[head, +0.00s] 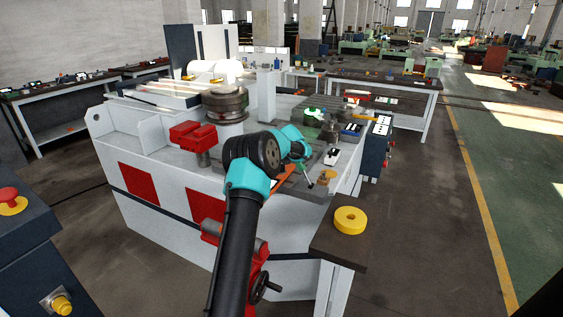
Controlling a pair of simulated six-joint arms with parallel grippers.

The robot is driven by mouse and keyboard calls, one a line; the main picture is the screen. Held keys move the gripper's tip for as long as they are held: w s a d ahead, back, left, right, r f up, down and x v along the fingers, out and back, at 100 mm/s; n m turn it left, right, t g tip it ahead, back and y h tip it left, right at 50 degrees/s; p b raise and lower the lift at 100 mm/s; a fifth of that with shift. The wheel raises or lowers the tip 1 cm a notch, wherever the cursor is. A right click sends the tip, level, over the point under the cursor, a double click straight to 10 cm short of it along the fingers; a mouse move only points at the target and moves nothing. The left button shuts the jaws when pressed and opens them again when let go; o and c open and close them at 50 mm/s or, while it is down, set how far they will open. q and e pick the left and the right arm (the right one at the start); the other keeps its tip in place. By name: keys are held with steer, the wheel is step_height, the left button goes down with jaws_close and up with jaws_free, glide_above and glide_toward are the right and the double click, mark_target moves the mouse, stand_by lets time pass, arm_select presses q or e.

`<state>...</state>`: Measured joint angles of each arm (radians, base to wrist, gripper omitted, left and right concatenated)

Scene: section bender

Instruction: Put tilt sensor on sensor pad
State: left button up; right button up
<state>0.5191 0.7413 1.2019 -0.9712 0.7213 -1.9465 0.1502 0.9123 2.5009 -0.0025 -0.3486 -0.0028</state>
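A small white box with a dark top (332,157) lies on the dark work surface of the bending machine; it may be the tilt sensor, but it is too small to be sure. I cannot pick out the sensor pad with certainty. My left arm, black and teal, comes in from the bottom, left of centre, and reaches over the front of the machine. Its gripper (302,168) is small and partly hidden by the wrist, to the left of the white box. I cannot tell its finger opening or whether it holds anything. My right gripper is not in view.
The white bending machine (150,205) has a grey roll (226,103) and red blocks (193,136). An orange bar (284,179) lies near the wrist. A yellow ring (350,220) sits on a brown stand at front right.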

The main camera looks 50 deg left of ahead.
arm_select(q)
steer(key=shift+f, duration=0.15)
steer(key=o, duration=0.9)
steer(key=shift+o, duration=0.2)
steer(key=shift+r, duration=0.2)
steer(key=v, duration=1.2)
